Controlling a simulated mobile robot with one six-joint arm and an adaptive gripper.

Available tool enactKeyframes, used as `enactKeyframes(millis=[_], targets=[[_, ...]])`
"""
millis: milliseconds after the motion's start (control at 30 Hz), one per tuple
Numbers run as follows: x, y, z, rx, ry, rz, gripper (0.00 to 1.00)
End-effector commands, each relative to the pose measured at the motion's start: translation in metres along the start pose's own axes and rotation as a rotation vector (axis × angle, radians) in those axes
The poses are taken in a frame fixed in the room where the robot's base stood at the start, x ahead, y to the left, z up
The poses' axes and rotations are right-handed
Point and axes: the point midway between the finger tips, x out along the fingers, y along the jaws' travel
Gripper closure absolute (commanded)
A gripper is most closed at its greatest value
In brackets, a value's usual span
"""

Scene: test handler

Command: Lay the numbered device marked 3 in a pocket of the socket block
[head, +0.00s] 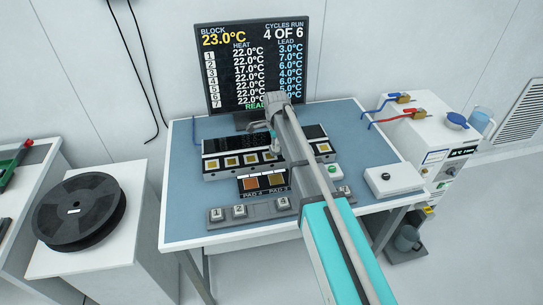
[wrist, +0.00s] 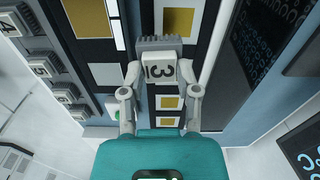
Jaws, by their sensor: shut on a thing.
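My gripper (wrist: 161,80) is shut on the device marked 3 (wrist: 157,69), a pale block with a ribbed grey end, held between both fingertips. The socket block (head: 212,174) is a long dark and white block with a row of gold-floored pockets. In the wrist view, gold pockets (wrist: 168,102) show on both sides of the held device, which overlaps the row. I cannot tell its height or whether it touches the block. In the head view, my gripper (head: 271,133) is over the block's row, and my arm hides part of the block; the device is not clear there.
A grey rack (head: 260,211) with numbered devices lies along the table's front. A plate with copper and gold pads (head: 265,182) sits between it and the block. The monitor (head: 255,62) stands behind. A white button box (head: 393,180) is at right. The blue table (head: 355,140) has bare room at right.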

Motion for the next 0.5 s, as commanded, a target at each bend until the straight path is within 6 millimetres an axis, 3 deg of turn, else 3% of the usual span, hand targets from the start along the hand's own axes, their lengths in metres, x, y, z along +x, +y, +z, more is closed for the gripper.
enactKeyframes(millis=[267, 500], targets=[[-0.033, 0.035, 0.011, 0.015, 0.000, 0.000, 0.99], [-0.068, 0.078, 0.023, 0.040, 0.000, 0.000, 0.99]])
